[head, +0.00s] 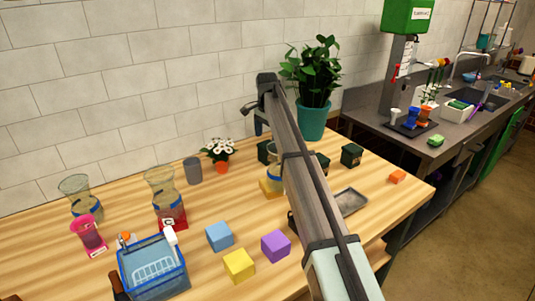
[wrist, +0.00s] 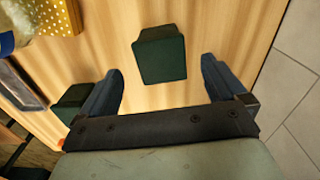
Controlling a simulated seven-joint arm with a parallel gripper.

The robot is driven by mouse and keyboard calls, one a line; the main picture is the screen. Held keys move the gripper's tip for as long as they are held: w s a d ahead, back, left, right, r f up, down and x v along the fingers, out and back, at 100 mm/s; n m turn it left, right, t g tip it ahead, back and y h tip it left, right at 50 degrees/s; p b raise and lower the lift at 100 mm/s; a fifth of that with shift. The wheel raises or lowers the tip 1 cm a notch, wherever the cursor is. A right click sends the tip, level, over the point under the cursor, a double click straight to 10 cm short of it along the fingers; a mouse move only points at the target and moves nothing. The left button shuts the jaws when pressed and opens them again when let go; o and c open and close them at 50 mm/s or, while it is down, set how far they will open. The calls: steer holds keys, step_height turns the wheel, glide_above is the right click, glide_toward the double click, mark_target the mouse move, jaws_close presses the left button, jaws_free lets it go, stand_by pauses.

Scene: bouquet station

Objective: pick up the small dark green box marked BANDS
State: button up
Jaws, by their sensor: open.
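Several small dark green boxes stand on the wooden table. I cannot read a BANDS mark on any of them. In the wrist view one dark green box (wrist: 160,57) lies ahead, between the lines of the two fingers, with space on both sides. A second dark green box (wrist: 72,103) is beside the left finger. In the head view, dark green boxes show left of my arm (head: 263,151), just right of it (head: 322,162) and farther right (head: 351,154). My gripper (head: 253,120) is open and empty above the back of the table; it also shows in the wrist view (wrist: 162,68).
A potted plant (head: 312,118) stands behind my arm near the tiled wall. A yellow box (wrist: 55,14) with a glass vase lies at upper left in the wrist view. Table around the central box is bare.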

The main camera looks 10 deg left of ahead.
mark_target(267, 144)
steer(key=shift+w+f, duration=0.15)
steer(key=shift+f, duration=2.2)
steer(key=shift+c, duration=0.3)
steer(key=c, duration=1.1)
